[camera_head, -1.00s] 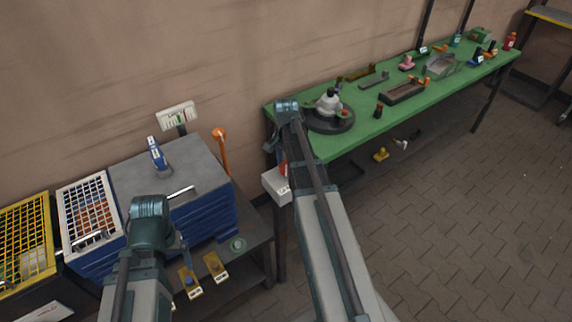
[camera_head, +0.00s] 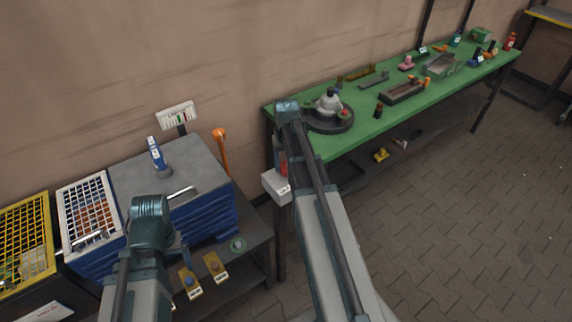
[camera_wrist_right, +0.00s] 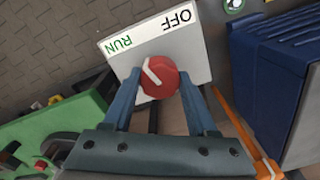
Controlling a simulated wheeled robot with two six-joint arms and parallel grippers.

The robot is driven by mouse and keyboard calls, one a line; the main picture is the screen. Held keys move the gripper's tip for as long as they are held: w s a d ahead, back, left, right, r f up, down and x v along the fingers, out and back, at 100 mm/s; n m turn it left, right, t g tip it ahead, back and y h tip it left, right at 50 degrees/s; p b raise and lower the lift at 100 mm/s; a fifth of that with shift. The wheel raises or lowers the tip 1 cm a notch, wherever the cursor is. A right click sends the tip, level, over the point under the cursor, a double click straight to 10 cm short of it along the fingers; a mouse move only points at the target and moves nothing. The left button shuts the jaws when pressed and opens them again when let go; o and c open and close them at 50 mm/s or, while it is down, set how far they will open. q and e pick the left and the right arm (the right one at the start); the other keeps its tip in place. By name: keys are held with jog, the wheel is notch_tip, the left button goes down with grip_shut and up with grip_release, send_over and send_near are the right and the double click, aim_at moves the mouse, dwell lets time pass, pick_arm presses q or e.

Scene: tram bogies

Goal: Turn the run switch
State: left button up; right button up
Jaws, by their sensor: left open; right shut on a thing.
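The run switch is a red round knob (camera_wrist_right: 159,78) on a white box (camera_wrist_right: 192,50) marked OFF and RUN. In the right wrist view, the knob's white mark is slanted, its upper end toward the word RUN. My right gripper (camera_wrist_right: 160,82) is shut on the knob, one blue finger on each side. In the head view the white box (camera_head: 275,187) hangs by the green table's near left corner, partly behind my right arm. My left gripper (camera_head: 182,250) is open, low at the left, mostly hidden by its wrist.
A grey-topped blue drawer cabinet (camera_head: 190,165) with a blue bottle (camera_head: 156,156) stands left of the switch. An orange-handled thing (camera_head: 221,150) stands beside it. The green table (camera_head: 340,150) carries a round fixture (camera_head: 329,112) and several parts. The floor at right is clear.

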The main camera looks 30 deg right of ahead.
aim_at(286, 165)
jog(key=shift+n, duration=2.1)
jog(key=o, duration=1.4)
jog(key=shift+c, duration=0.2)
notch_tip(286, 165, up, 14)
jog(key=p, duration=1.3)
jog(key=shift+p, duration=0.4)
jog(key=shift+f, duration=0.25)
notch_tip(286, 165, down, 13)
jog(key=b, duration=1.3)
jog(key=shift+f, duration=0.1)
